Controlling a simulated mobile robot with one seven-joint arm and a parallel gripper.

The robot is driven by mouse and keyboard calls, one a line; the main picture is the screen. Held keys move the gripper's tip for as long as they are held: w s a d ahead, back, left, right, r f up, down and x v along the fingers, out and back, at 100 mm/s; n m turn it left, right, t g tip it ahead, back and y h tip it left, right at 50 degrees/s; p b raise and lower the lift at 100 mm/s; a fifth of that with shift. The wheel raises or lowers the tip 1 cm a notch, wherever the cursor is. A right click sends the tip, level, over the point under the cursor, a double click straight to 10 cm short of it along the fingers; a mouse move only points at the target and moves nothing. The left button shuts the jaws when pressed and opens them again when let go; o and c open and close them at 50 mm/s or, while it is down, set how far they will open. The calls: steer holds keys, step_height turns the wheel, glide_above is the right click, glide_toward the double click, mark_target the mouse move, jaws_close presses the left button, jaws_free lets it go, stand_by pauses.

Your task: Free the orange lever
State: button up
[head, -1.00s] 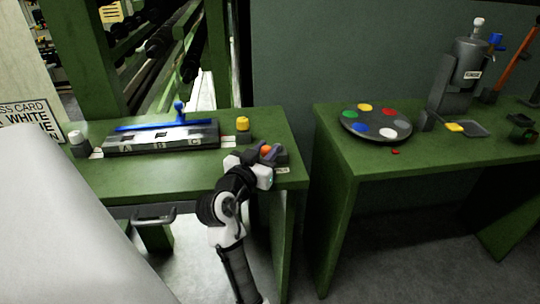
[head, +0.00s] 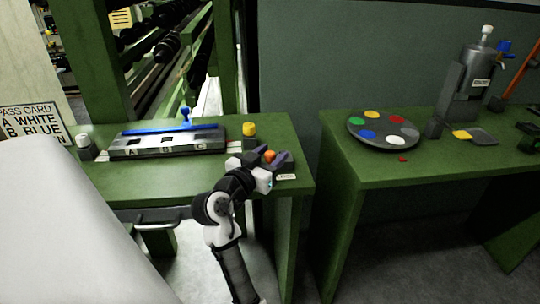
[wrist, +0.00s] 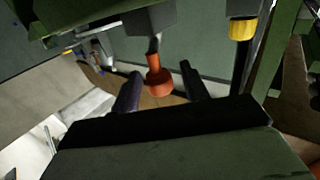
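The orange lever (head: 269,155) shows as a small orange knob at the right end of the left green table, above a dark base with a small white label (head: 286,177). In the wrist view the lever (wrist: 158,82) has a round orange end on a stem from a grey block (wrist: 149,20). My gripper (head: 274,157) is at the lever, with its dark fingers apart. In the wrist view the open gripper (wrist: 160,76) has one finger on each side of the orange end, with gaps visible. Whether anything touches the lever is unclear.
A grey box (head: 168,146) with lettered slots and a blue bar (head: 158,130) lies left of my gripper. A yellow-capped piece (head: 249,130) stands close behind. A white-capped piece (head: 85,145) is far left. The right table holds a colour-spotted disc (head: 385,143).

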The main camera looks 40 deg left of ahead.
steer(key=shift+s, duration=0.1)
steer(key=s+d+b, duration=0.2)
steer(key=s, duration=1.1)
steer(key=shift+s+d, duration=0.2)
steer(key=shift+s, duration=0.05)
steer(key=shift+c, duration=0.4)
